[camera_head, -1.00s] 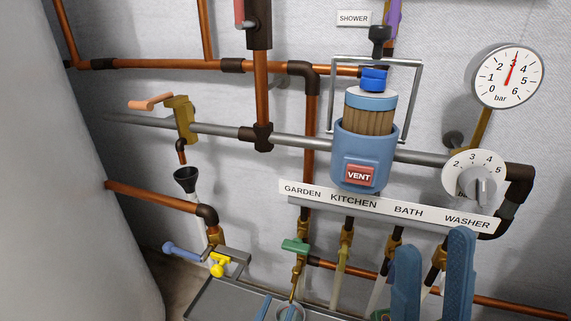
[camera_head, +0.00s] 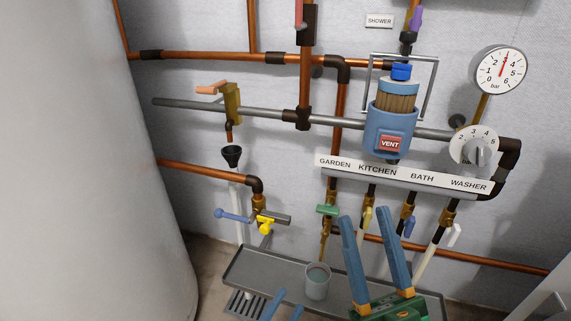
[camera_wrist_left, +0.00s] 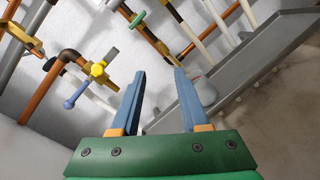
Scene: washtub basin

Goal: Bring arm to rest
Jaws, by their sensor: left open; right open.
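My left gripper (camera_head: 288,299) shows only its blue fingertips at the bottom edge of the head view, over the grey tray. In the left wrist view, my left gripper (camera_wrist_left: 160,71) has its two blue fingers apart with nothing held between them. My right gripper (camera_head: 363,213) stands at the lower right of the head view, with blue fingers pointing up, orange finger bases and a green body. Its fingers are apart and I see nothing held. The fingers overlap the valves behind them in the picture; I cannot tell how far apart they are in depth.
A grey tray (camera_head: 253,267) with a grey cup (camera_head: 317,281) lies below the wall pipes. Valves with green (camera_head: 328,210), yellow (camera_head: 265,227) and blue (camera_head: 233,216) handles stick out above. A blue VENT filter housing (camera_head: 390,128), gauge (camera_head: 499,71) and dial (camera_head: 474,149) are higher up. A large pale cylinder (camera_head: 90,160) stands left.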

